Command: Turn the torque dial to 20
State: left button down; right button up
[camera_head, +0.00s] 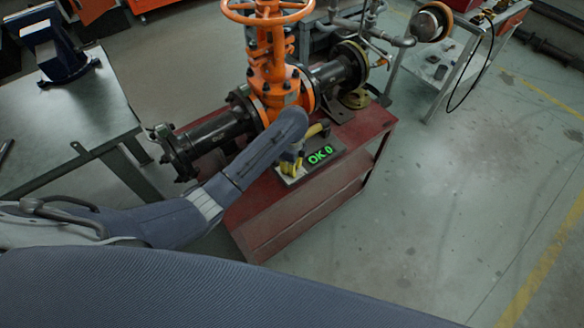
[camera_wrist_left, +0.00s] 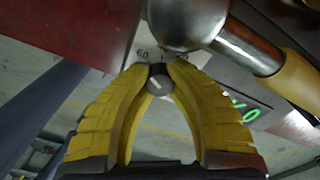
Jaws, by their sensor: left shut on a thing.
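The torque dial (camera_wrist_left: 153,88) is a small dark knob with a white mark, on a light plate with printed numbers, one of them reading 60. My left gripper (camera_wrist_left: 160,78) has its yellow fingers shut on the dial, one on each side. In the head view my left gripper (camera_head: 290,164) is at the near left of the green display (camera_head: 321,155), which reads "OK 0". The dial is hidden there behind the gripper. My right gripper is not in view.
A shiny metal part with a yellow grip (camera_wrist_left: 300,80) lies close above the fingers. The device stands on a red bench (camera_head: 300,208), in front of the orange valve (camera_head: 270,70) and its dark pipe (camera_head: 215,133). Floor to the right is clear.

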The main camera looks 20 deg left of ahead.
pick_arm(q)
jog(key=m, duration=0.4)
jog(key=shift+w+a, duration=0.1)
jog(key=m, duration=0.3)
jog(key=shift+m, duration=0.4)
jog(key=m, duration=0.5)
jog(key=shift+m, duration=0.6)
jog(key=c, duration=1.1)
grip_release()
notch_tip(320, 180, up, 12)
jog(key=shift+d, duration=0.25)
